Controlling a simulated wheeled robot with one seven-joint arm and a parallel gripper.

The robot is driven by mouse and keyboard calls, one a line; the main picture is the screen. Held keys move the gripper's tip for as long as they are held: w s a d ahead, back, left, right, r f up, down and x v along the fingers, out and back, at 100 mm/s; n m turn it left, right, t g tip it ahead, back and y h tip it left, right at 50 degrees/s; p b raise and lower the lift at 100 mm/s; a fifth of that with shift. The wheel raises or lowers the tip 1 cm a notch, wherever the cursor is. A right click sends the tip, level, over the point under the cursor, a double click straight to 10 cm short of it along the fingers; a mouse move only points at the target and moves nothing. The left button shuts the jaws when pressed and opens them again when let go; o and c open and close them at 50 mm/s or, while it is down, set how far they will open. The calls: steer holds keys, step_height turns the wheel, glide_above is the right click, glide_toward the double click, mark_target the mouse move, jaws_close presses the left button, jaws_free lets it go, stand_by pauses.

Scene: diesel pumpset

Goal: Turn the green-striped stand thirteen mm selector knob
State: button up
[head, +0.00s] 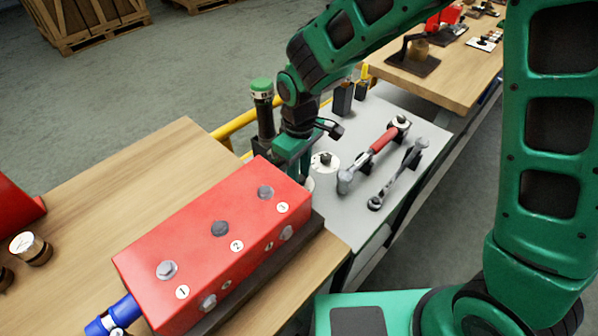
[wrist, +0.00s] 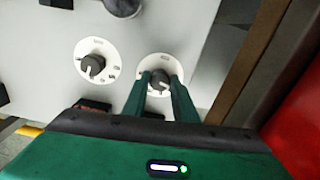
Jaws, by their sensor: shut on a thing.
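Two dark selector knobs on white round dials sit on the grey panel. In the wrist view, one knob (wrist: 159,82) is between the fingertips of my gripper (wrist: 160,88), which is shut on it. Its white dial (wrist: 157,59) shows around the fingers. The other knob (wrist: 93,66) stands free to the left; in the head view its dial (head: 325,162) is right of my gripper (head: 303,174). The gripped knob is mostly hidden there by my gripper and the red box. I cannot make out a green stripe or size mark on either knob.
A red box (head: 205,240) with numbered bolts stands close beside my gripper. A dark post with a green cap (head: 262,95) stands behind my gripper.

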steer(key=shift+w+d+r+n, duration=0.1)
steer(key=shift+w+n, duration=0.05)
steer(key=shift+n, duration=0.55)
steer(key=o, duration=1)
steer(key=shift+o, duration=0.2)
step_height(320, 180, up, 11)
